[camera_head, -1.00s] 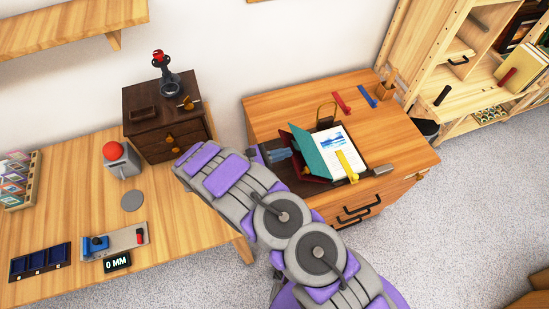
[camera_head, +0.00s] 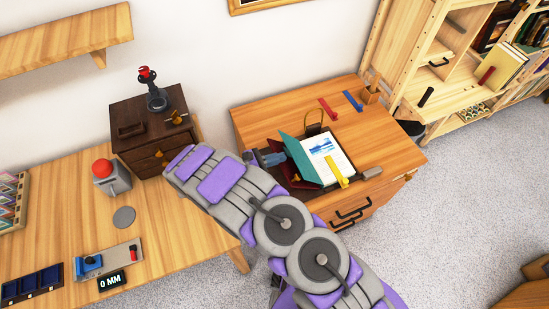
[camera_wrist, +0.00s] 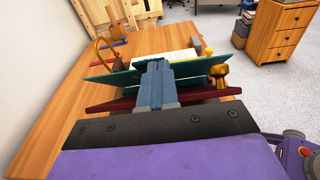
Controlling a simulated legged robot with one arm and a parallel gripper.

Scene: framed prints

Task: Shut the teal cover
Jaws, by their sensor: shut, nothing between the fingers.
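The teal cover (camera_head: 300,158) stands tilted open on the small wooden desk, to the left of a white page with a blue picture (camera_head: 323,148). In the wrist view the teal cover (camera_wrist: 105,76) spans behind the fingers, with a dark red panel (camera_wrist: 110,103) below and nearer. My gripper (camera_head: 272,157) is shut and empty, at the left, outer side of the cover. In the wrist view the gripper's blue-grey fingers (camera_wrist: 154,80) overlap the cover; whether they touch it cannot be told. A yellow piece (camera_head: 337,170) lies across the page's lower edge.
Red (camera_head: 328,109) and blue (camera_head: 353,101) strips lie at the desk's back, near a brass loop (camera_head: 313,126). A dark drawer box (camera_head: 150,126) stands to the left.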

